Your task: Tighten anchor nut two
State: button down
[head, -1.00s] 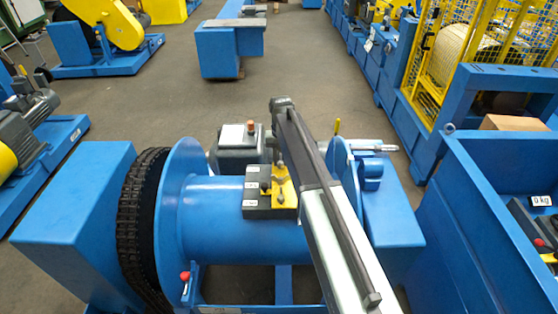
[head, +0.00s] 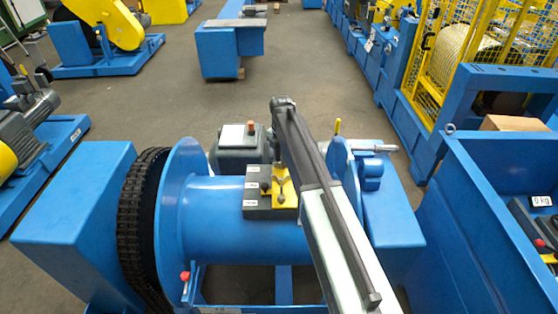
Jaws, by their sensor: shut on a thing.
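A dark grey block (head: 257,213) sits on top of the blue drum (head: 220,222). My arm reaches in from the lower right, and my gripper (head: 280,177) points down over the yellow plate. Its fingertips are small and partly hidden; it is shut on a small piece there. Which numbered nut this is cannot be told.
A black chain (head: 140,225) runs around the left end of the drum, beside a blue housing (head: 75,210). A grey motor (head: 239,150) stands behind. A blue bin (head: 490,190) is at the right.

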jog(key=m, duration=1.3)
jog(key=shift+m, duration=0.4)
jog(key=m, duration=0.7)
jog(key=shift+w, duration=0.1)
jog(key=m, duration=0.6)
jog(key=shift+m, duration=0.3)
jog(key=m, duration=1.3)
jog(key=shift+m, duration=2)
jog(key=shift+a+m, duration=0.1)
jog(key=shift+m, duration=0.2)
